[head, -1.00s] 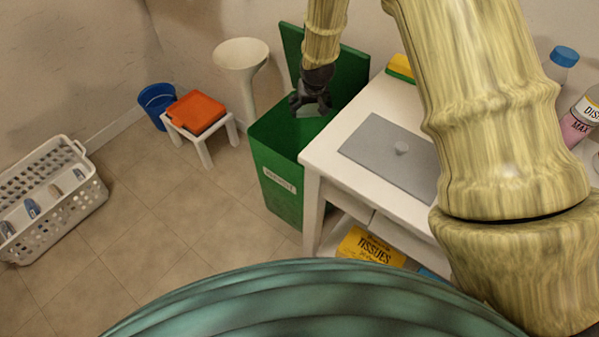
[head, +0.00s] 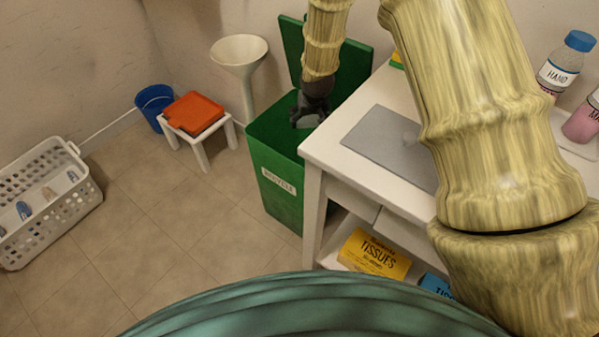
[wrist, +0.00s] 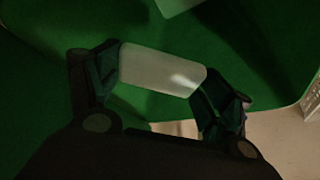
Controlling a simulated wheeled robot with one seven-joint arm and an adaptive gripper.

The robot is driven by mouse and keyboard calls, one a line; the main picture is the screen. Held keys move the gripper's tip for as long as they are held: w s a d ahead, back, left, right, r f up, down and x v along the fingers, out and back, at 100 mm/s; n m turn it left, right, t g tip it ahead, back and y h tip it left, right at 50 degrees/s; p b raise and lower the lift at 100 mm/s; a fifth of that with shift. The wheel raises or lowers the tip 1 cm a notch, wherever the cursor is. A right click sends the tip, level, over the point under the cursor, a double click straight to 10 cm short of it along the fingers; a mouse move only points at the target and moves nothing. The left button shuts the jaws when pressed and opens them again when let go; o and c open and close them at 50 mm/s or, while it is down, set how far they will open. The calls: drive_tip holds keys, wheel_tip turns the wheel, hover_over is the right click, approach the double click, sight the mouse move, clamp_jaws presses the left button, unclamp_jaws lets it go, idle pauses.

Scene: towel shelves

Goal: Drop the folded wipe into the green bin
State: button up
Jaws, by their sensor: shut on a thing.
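The green bin (head: 277,190) stands open beside the white table, its lid raised at the back and a label on its front. My gripper (head: 308,116) is inside the bin's mouth, pointing down. In the wrist view my gripper (wrist: 160,80) is shut on the folded wipe (wrist: 160,70), a pale flat piece held between both fingertips. Green bin walls (wrist: 40,60) surround it in that view. In the head view only a small pale bit of the wipe shows under the fingers. Another pale piece (wrist: 178,4) shows at the wrist view's top edge; I cannot tell what it is.
The white table (head: 318,150) with a grey panel (head: 385,140) stands right of the bin. Tissue boxes (head: 373,256) sit on its lower shelf. A white stand (head: 240,58), a stool with an orange top (head: 194,112), a blue bucket (head: 154,103) and a white basket (head: 50,205) are left.

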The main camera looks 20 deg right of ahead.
drive_tip(key=o, duration=1.1)
drive_tip(key=shift+c, duration=0.2)
drive_tip(key=shift+r, duration=0.1)
drive_tip(key=v, duration=1.1)
drive_tip(key=shift+s+r, duration=0.2)
drive_tip(key=shift+r, duration=0.15)
